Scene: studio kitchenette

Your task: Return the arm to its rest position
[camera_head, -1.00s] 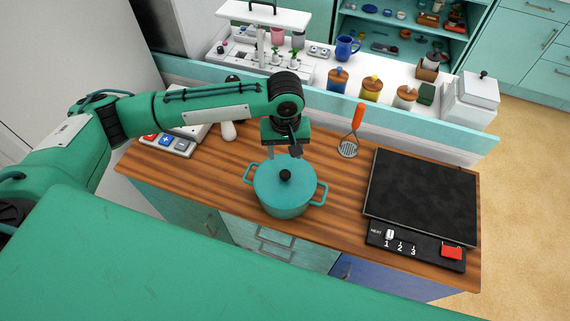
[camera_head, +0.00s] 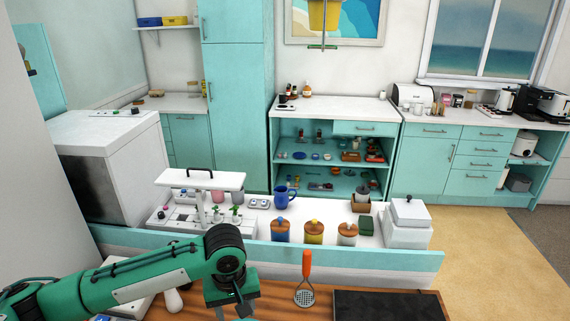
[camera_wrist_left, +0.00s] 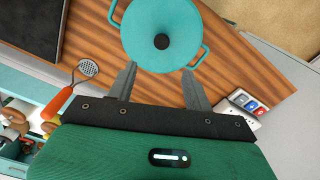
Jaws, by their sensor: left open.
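My left arm comes in from the lower left in the head view, and its gripper (camera_head: 232,309) points down at the bottom edge, its fingertips mostly cut off. In the left wrist view the two fingers of my left gripper (camera_wrist_left: 156,82) are apart with nothing between them. The teal lidded pot (camera_wrist_left: 161,28) with a black knob stands on the wooden counter just beyond the fingertips. The pot is almost wholly out of the head view. My right gripper is not in view.
A slotted spatula with an orange handle (camera_head: 306,265) is right of my left gripper. A black hob (camera_head: 388,305) lies further right. A ledge behind holds jars (camera_head: 313,232), a blue mug (camera_head: 283,197) and a white canister (camera_head: 408,222). Open floor (camera_head: 490,250) lies to the right.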

